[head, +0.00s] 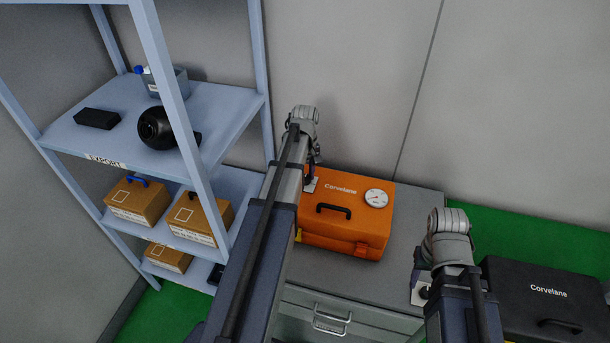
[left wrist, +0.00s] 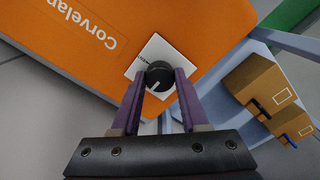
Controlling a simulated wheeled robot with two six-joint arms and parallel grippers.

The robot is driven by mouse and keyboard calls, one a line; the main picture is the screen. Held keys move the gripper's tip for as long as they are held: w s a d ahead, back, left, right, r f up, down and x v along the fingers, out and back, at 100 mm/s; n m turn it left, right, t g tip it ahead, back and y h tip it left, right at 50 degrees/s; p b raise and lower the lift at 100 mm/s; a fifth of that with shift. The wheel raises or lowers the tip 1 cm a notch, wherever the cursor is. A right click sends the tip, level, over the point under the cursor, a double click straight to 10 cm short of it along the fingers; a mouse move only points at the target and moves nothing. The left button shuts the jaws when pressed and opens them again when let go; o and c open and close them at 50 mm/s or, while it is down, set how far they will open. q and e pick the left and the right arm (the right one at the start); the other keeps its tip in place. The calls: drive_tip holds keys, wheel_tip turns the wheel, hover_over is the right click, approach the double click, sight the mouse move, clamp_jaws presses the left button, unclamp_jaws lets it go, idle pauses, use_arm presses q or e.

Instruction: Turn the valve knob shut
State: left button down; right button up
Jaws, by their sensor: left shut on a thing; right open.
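The valve knob (left wrist: 159,72) is a round black knob with a white pointer line, set on a white plate (left wrist: 148,56) on the orange case (head: 335,235). In the left wrist view the pointer line aims toward the lower left of the picture. My left gripper (left wrist: 160,82) is shut on the knob, with one purple finger on each side. In the head view my left arm hides the knob, and only part of the plate (head: 311,185) shows. My right gripper (head: 424,290) is open beside the black case, mostly hidden by its own arm.
The orange case has a gauge (head: 376,198) and a black handle (head: 334,211), and stands on a grey drawer cabinet (head: 340,275). A shelf rack (head: 225,115) with cardboard boxes (head: 138,200) stands at left. A black case (head: 540,285) is at right.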

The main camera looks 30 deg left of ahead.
sight(305, 177)
idle(0.5)
use_arm(q)
drive_tip(key=shift+c, duration=2.1)
unclamp_jaws()
wheel_tip(305, 177, up, 8)
drive_tip(key=p, duration=0.8)
drive_tip(key=shift+f, duration=0.1)
